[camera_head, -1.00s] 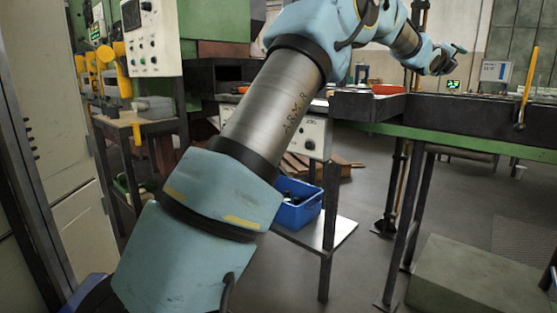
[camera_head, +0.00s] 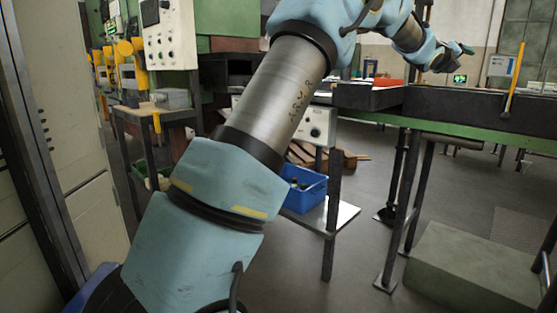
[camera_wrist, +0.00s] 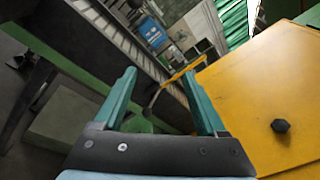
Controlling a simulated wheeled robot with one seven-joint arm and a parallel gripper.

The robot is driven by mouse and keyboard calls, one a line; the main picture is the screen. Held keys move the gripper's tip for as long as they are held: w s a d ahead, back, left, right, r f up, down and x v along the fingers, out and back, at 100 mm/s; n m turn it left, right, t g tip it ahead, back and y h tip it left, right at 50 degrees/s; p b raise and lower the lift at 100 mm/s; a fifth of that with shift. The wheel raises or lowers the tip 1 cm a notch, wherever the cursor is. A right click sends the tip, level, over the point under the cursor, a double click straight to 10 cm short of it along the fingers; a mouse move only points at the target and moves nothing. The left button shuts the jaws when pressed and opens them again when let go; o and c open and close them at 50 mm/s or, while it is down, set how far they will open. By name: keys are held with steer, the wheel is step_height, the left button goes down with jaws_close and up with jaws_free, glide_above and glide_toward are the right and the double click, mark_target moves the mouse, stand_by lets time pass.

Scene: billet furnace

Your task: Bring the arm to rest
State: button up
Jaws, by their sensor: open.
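My arm reaches up from the lower left of the head view and bends to the right at the top. Beyond the fingers lie the dark channel of the bench and a yellow lever (camera_wrist: 180,72).
A green-framed bench (camera_head: 480,133) with a dark trough runs across the right. A blue bin (camera_head: 305,190) sits on a low shelf. A control panel (camera_head: 168,32) stands at the left. In the wrist view a yellow surface (camera_wrist: 262,88) bears a dark hexagonal piece (camera_wrist: 280,126).

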steer(key=s+a+f+m+g+y, duration=0.1)
steer(key=a+f+m+y, duration=0.1)
steer(key=a+f+m, duration=0.6)
steer(key=a+f+m+g+y, duration=0.2)
steer(key=a+f+m, duration=0.45)
steer(key=a, duration=0.45)
steer(key=s+a+f+m+g+y, duration=0.1)
steer(key=s+a+f+m+y, duration=0.1)
steer(key=s+a+f+m, duration=0.45)
steer(key=s+a+f+m+g+y, duration=0.1)
steer(key=s+a+f+m+y, duration=0.15)
steer(key=a, duration=0.65)
steer(key=s+a+f+m+g+y, duration=0.1)
steer(key=s+a+f+m+y, duration=0.1)
steer(key=s+a+f+m, duration=0.45)
steer(key=s+a+f+m+g+y+p, duration=0.1)
steer(key=s+a+f+m+y, duration=0.15)
steer(key=s+a, duration=0.45)
steer(key=s+a+f+m+g+y, duration=0.1)
steer(key=s+a+m+g, duration=0.3)
steer(key=a, duration=0.6)
step_height(320, 180, up, 16)
steer(key=t+p, duration=0.2)
steer(key=p, duration=1.4)
steer(key=shift+s+d+n, duration=0.25)
steer(key=shift+n, duration=0.2)
steer(key=shift+f, duration=0.15)
